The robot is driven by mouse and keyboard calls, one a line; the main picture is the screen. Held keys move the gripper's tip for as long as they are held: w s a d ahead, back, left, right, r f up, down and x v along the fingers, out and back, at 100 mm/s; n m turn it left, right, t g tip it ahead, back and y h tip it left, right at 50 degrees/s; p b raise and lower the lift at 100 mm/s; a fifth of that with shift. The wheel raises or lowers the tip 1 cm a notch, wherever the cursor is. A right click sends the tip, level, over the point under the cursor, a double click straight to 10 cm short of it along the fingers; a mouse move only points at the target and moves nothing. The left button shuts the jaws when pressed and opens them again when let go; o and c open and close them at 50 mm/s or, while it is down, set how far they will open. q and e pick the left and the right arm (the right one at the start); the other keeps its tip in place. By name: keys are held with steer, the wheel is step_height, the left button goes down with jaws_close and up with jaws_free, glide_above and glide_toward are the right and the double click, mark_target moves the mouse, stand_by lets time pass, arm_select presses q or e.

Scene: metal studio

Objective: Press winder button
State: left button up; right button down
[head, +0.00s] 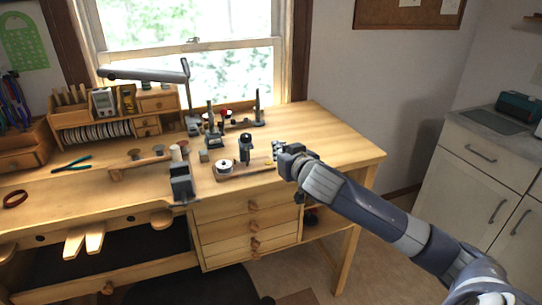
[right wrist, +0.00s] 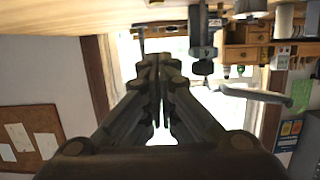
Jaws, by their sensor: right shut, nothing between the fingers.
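The winder appears to be the small device on a wooden base (head: 236,171) near the front of the workbench, with a dark upright part (head: 246,150) and a pale round part at its left. A small yellow spot (head: 268,163), possibly its button, shows at the right end of the base. My right gripper (head: 279,150) is shut and empty, just right of the winder and close to that end; I cannot tell whether it touches. In the right wrist view, the scene is upside down and the shut fingers (right wrist: 160,92) point toward the window. My left gripper is not in view.
A dark vise-like block (head: 181,184) stands at the bench's front edge. Dark upright tools (head: 257,110) stand behind the winder. A desk lamp (head: 145,75) and a wooden organizer (head: 155,100) are at the back left. The bench's right end (head: 335,145) is clear.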

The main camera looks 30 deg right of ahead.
steer(key=p, duration=0.1)
glide_above(271, 167)
steer(key=shift+s+f, duration=0.1)
steer(key=shift+f, duration=0.55)
step_height(271, 167, down, 3)
steer(key=shift+r, duration=0.15)
steer(key=shift+f, duration=0.8)
